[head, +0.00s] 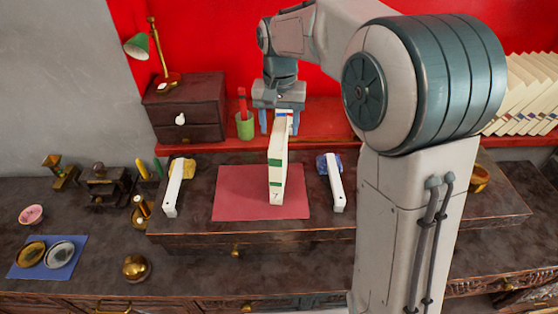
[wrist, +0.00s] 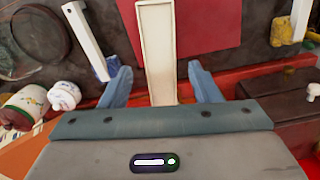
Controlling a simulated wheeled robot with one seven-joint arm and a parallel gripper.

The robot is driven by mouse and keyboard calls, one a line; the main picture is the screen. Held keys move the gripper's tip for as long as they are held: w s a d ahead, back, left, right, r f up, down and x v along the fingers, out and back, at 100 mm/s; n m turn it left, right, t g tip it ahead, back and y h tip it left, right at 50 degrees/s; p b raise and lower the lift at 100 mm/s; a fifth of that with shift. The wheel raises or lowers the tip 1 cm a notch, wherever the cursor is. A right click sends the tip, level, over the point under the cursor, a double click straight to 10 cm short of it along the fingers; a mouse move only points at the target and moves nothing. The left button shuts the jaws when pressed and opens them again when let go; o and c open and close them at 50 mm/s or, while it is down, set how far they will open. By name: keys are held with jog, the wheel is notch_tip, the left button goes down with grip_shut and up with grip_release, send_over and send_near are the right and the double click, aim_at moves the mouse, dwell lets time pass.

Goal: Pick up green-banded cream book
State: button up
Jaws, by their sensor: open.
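The cream book (head: 277,165) with green bands stands upright on a red mat (head: 231,192) on the raised desk shelf. Its narrow spine faces the head camera. In the wrist view the book (wrist: 157,45) shows as a long pale block. My gripper (head: 279,122) is at the far upper end of the book. Its blue fingers (wrist: 162,90) are open, one on each side of the book, with a visible gap on both sides.
A green cup (head: 244,126), a dark drawer box (head: 185,108) and a lamp (head: 153,50) are behind left. A brass bell (head: 136,267) sits in front.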

jog(key=shift+w+f+p, duration=0.1)
jog(key=shift+f+p, duration=0.3)
jog(key=shift+f, duration=2.5)
grip_shut()
